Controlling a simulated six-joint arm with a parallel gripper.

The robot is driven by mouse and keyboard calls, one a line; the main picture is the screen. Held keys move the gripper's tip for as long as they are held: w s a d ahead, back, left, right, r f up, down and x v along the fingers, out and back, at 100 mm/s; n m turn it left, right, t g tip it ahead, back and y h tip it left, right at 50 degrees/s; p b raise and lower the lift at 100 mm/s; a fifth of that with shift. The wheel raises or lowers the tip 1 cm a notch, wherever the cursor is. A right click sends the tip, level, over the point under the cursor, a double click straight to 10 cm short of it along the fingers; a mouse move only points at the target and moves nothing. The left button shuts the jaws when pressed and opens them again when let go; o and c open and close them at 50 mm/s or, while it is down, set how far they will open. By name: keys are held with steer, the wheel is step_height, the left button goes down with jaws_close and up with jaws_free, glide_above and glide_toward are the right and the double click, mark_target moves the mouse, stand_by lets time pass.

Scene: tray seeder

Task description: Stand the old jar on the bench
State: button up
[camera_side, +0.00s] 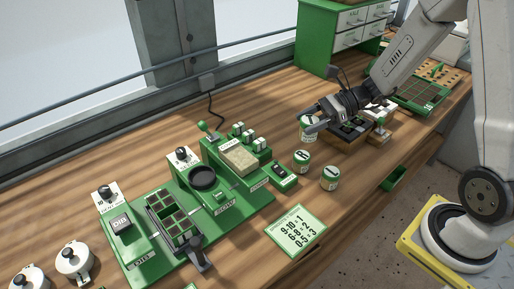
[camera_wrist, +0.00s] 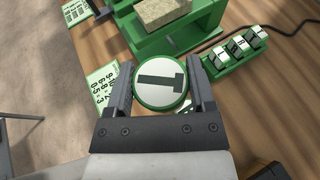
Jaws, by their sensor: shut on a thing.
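A jar (camera_side: 306,131) with a green band and a white, green-rimmed lid is between the fingers of my gripper (camera_side: 318,118). In the wrist view the jar's lid (camera_wrist: 161,84) carries a dark bar-shaped mark, and a finger presses on each side of it. My gripper (camera_wrist: 160,90) is shut on this jar. It looks upright; whether its base touches the bench is hidden. Two similar jars, one (camera_side: 302,161) just in front and one (camera_side: 330,178) nearer the bench edge, stand upright on the wooden bench (camera_side: 245,228). I cannot read which is the old one.
A green seeder machine (camera_side: 250,180) with a tan block stands left of the jars. A green-edged number card (camera_side: 296,232) lies at the front. A dark tray (camera_side: 350,130) sits under my arm, and a green drawer cabinet (camera_side: 318,45) stands behind.

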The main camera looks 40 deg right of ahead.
steer(key=shift+m+t+h, duration=0.5)
steer(key=shift+m+t, duration=0.3)
steer(key=d, duration=0.1)
steer(key=d+f, duration=0.1)
steer(key=d, duration=0.2)
steer(key=shift+s+f, duration=0.4)
steer(key=w+f, duration=0.3)
steer(key=w, duration=0.1)
steer(key=w+f, duration=0.2)
steer(key=w, duration=0.2)
steer(key=w+d+f, duration=0.1)
steer(key=w+f, duration=0.2)
steer(key=w, duration=0.1)
steer(key=shift+w+d+f, duration=0.1)
steer(key=shift+w+f, duration=0.25)
steer(key=shift+w, duration=0.05)
steer(key=shift+w+f, duration=0.3)
steer(key=shift+w+f, duration=0.2)
steer(key=shift+f, duration=0.05)
steer(key=shift+d+f, duration=0.1)
steer(key=shift+f, duration=1.45)
